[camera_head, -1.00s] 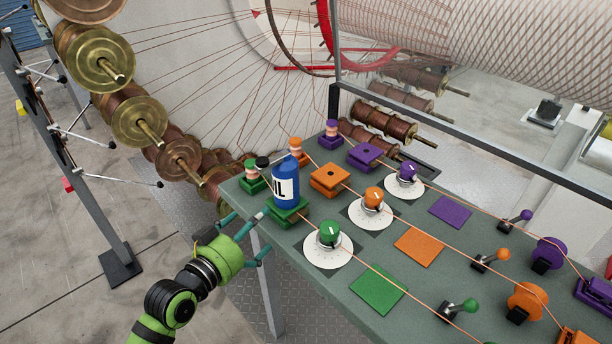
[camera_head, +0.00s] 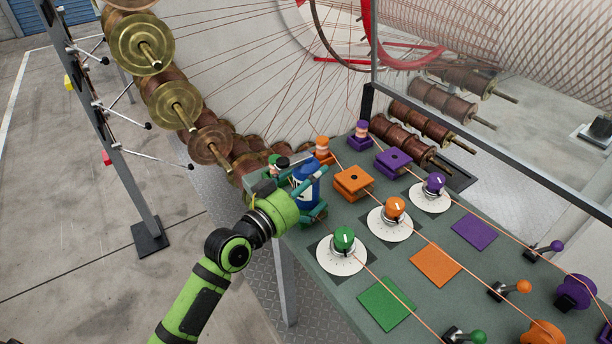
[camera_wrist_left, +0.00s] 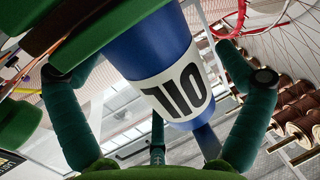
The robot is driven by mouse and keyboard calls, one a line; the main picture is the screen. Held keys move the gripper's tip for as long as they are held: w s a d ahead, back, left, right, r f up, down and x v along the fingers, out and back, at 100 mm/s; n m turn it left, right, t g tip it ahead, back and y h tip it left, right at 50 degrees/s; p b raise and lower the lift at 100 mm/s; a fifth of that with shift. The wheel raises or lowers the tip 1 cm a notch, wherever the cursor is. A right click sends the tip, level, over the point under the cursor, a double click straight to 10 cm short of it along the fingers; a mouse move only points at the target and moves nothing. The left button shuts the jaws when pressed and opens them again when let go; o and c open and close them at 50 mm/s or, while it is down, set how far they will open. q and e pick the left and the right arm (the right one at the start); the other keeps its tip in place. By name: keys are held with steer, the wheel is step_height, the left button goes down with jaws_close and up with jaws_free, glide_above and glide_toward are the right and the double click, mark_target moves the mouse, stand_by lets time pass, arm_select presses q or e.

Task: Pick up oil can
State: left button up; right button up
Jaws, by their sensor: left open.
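The oil can (camera_head: 307,196) is blue with a white "OIL" label and a dark top. It stands upright at the near left corner of the green-grey panel, on a green block that is partly hidden. My left gripper (camera_head: 311,190) is at the can, with its teal fingers open around it. In the left wrist view the can (camera_wrist_left: 160,50) appears upside down between the spread fingers (camera_wrist_left: 160,90). Gaps show between the can and the side fingers, so it is not gripped. My right gripper is not in view.
The panel (camera_head: 350,290) carries green, orange and purple knobs, pads and levers, with thin wires running across. An orange block (camera_head: 352,181) stands right of the can. Brass-ended spools (camera_head: 211,146) hang behind left. A dark metal stand (camera_head: 140,190) is at left.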

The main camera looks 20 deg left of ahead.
arm_select(q)
steer(key=shift+s, duration=0.15)
steer(key=c, duration=1.5)
steer(key=shift+r, duration=0.15)
